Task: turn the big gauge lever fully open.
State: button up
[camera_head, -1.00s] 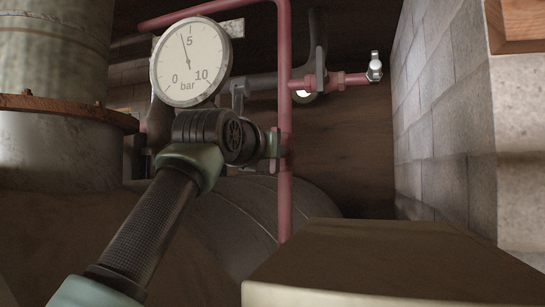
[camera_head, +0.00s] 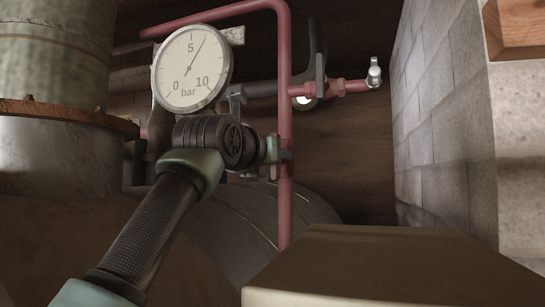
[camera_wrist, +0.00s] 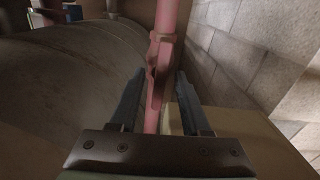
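The big round gauge (camera_head: 192,68) hangs at the upper left in the head view, with a scale from 0 to 10 bar. Its needle points up and right, past the 5. A red lever-like bar (camera_wrist: 155,88) shows in the wrist view on the line of the red vertical pipe (camera_head: 284,215). My gripper (camera_wrist: 161,78) has its two dark fingers apart, one on each side of the bar. Gaps show beside the bar, so the fingers do not look closed on it. In the head view my wrist hides most of the lever and fingers.
A red side pipe ends in a small silvery tap (camera_head: 374,73) at the right. A large dark rounded vessel (camera_wrist: 75,75) lies left of the fingers. A box-like block (camera_head: 375,265) stands low in front, and a block wall (camera_head: 435,120) closes the right side.

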jog(key=b+v, duration=0.8)
jog(key=v, duration=0.5)
jog(key=shift+r, duration=0.1)
dwell(1.0)
